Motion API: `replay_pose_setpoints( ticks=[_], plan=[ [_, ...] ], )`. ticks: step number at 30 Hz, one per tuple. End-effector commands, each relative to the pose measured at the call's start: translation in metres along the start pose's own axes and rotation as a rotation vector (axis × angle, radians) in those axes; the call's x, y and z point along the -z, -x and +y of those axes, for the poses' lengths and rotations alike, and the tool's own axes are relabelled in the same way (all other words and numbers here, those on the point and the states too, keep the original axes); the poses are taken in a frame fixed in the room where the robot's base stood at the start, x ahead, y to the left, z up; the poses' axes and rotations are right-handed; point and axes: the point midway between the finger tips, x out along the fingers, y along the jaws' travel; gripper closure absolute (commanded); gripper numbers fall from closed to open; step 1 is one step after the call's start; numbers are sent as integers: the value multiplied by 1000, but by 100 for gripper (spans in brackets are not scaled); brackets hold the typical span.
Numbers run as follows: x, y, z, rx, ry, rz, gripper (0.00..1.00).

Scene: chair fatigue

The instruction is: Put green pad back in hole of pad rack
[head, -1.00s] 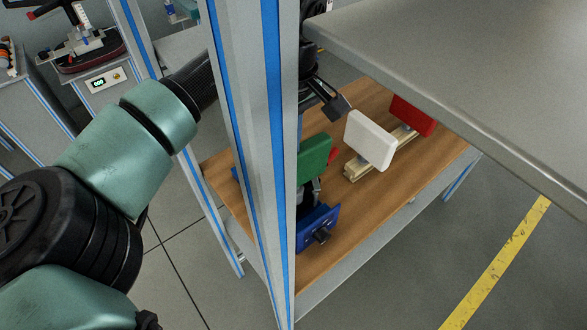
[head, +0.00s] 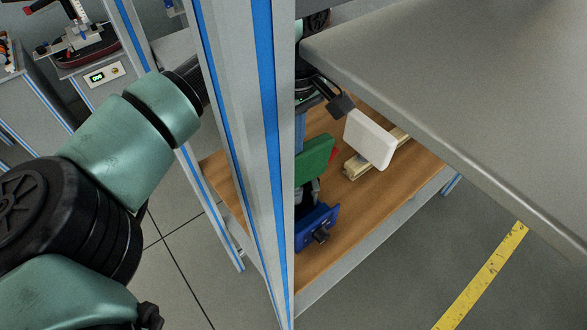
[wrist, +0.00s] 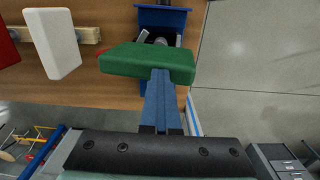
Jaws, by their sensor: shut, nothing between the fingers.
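The green pad (head: 315,158) stands over a blue holder (head: 317,228) with a dark knob on the wooden shelf. In the wrist view the green pad (wrist: 125,60) lies across the picture, a dark and grey mechanism just beyond it. My gripper (wrist: 160,78) is shut, its blue fingers reaching the near edge of the green pad and overlapping it in view. I cannot tell whether they touch. The wooden pad rack (wrist: 88,36) carries a white pad (wrist: 52,42) and a red pad (wrist: 8,50). The rack's hole is not visible. In the head view the post hides part of my gripper.
A grey and blue frame post (head: 245,130) stands in front of the shelf (head: 345,215). A grey tabletop (head: 460,100) overhangs its right side. The white pad (head: 369,139) is close to the right of the green pad. Bare shelf shows in front of the rack.

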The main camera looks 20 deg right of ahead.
Motion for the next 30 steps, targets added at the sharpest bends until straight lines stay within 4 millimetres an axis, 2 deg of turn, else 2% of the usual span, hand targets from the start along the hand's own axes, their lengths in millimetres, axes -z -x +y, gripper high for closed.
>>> replay_pose_setpoints(
  ticks=[1,5,21,29,30],
  plan=[
    [-4,-8,0,5,-3,-11,100],
    [-3,-6,0,5,-3,-11,100],
    [-1,36,-2,7,0,-4,100],
    [-1,37,-2,7,1,-4,100],
    [-1,37,-2,7,1,-4,97]
  ],
)
